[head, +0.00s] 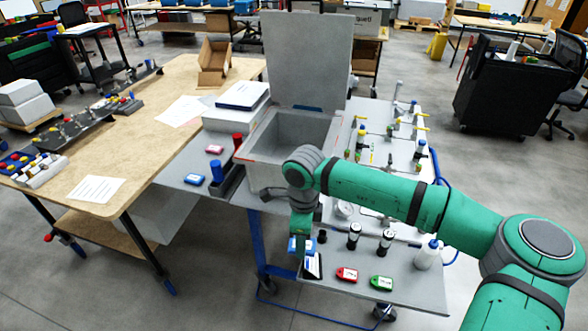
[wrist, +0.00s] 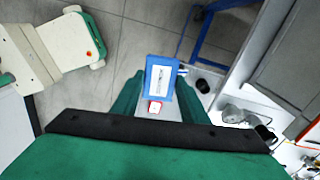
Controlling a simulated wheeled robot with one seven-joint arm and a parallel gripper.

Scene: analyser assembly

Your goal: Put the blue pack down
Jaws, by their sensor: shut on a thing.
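My gripper (head: 302,238) points down over the left front part of the grey shelf (head: 420,287). It is shut on a blue pack (head: 293,244) with a white label. In the wrist view the blue pack (wrist: 160,80) shows between the two green fingers (wrist: 158,92). Its height above the shelf is hard to tell. A red pack (head: 347,274) and a green pack (head: 381,282) lie on the shelf to the right. Another blue pack (head: 194,179) lies on the left grey shelf, near a pink-red pack (head: 214,149).
A dark block with a white face (head: 312,266) is just below my gripper. Black-and-white cylinders (head: 354,236) and a white bottle (head: 428,255) stand on the shelf. The open grey box (head: 290,135) is behind my arm. Bare shelf shows near the front right.

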